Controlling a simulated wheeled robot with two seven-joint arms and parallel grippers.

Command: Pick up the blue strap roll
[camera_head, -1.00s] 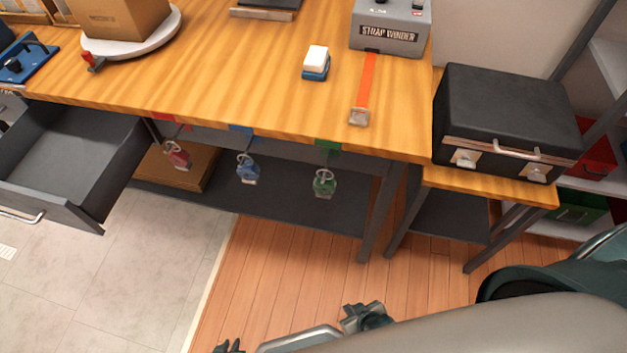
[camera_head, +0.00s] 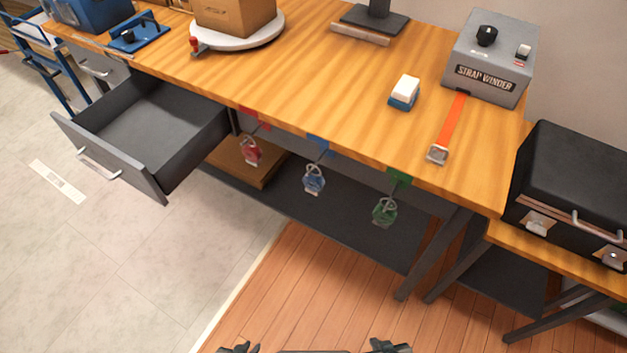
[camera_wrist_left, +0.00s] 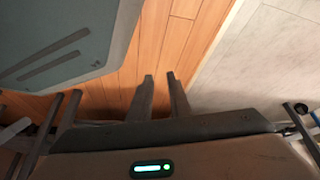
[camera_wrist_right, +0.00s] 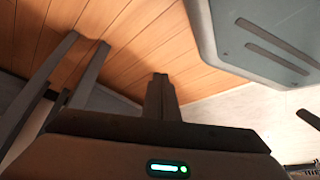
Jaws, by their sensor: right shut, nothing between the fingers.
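My right gripper (camera_wrist_right: 160,75) is shut and empty, also over the floor. In the head view only the tips of my left gripper (camera_head: 240,348) and right gripper (camera_head: 390,346) show at the bottom edge, well short of the bench.
A red item (camera_head: 250,151) and a green item (camera_head: 385,212) hang beside the blue one. An open grey drawer (camera_head: 155,125) juts out at left. The strap winder (camera_head: 490,60) with its orange strap stands on the bench. A black case (camera_head: 575,180) stands at right. The floor ahead is clear.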

